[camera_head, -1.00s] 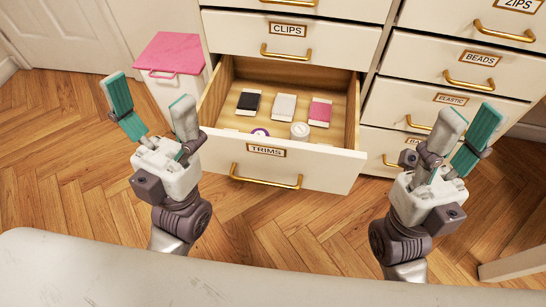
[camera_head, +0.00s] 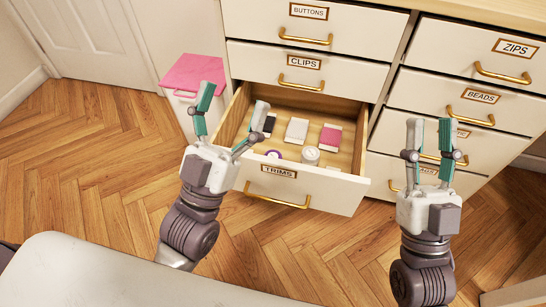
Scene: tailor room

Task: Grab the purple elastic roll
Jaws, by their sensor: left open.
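The purple elastic roll (camera_head: 273,154) lies at the front of the open TRIMS drawer (camera_head: 338,193), partly hidden by the drawer's front. It is left of a white roll (camera_head: 310,155). My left gripper (camera_head: 235,99) is open and empty, with its fingers spread and pointing up in the picture. It is at the drawer's left front corner, left of the purple roll and not touching it. My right gripper (camera_head: 430,124) is open and empty, right of the drawer, in front of the right-hand drawers.
A black card (camera_head: 269,124), a white card (camera_head: 297,130) and a pink card (camera_head: 331,138) lie at the back of the drawer. A bin with a pink lid (camera_head: 193,74) stands left of the cabinet. A pale surface (camera_head: 90,270) fills the lower left.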

